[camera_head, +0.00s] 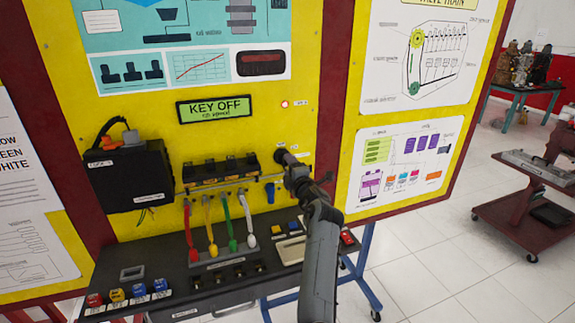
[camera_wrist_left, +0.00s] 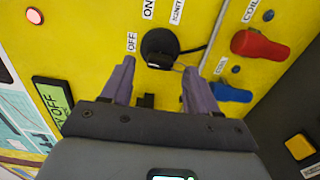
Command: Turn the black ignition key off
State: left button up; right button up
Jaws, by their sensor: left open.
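The black ignition key (camera_wrist_left: 159,60) sits in its round black switch (camera_wrist_left: 157,42) on the yellow panel, beside labels reading OFF, ON and one partly cut off. My left gripper (camera_wrist_left: 159,72) is open, its two fingers on either side of the key's lower part with gaps between; contact is not visible. In the head view my left gripper (camera_head: 288,164) is at the panel and hides the key. A green display (camera_head: 214,109) above reads KEY OFF; it also shows in the left wrist view (camera_wrist_left: 52,98). My right gripper is out of view.
A red connector (camera_wrist_left: 259,47) and a blue one (camera_wrist_left: 231,92) are right of the switch in the wrist view. Colored cables (camera_head: 230,222), a black box (camera_head: 130,178) and a dark shelf (camera_head: 180,270) are left of my arm. A red indicator (camera_head: 284,104) is above.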

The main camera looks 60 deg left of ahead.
pick_arm(q)
jog(key=v, duration=0.7)
jog(key=shift+d, duration=0.4)
jog(key=shift+s, duration=0.1)
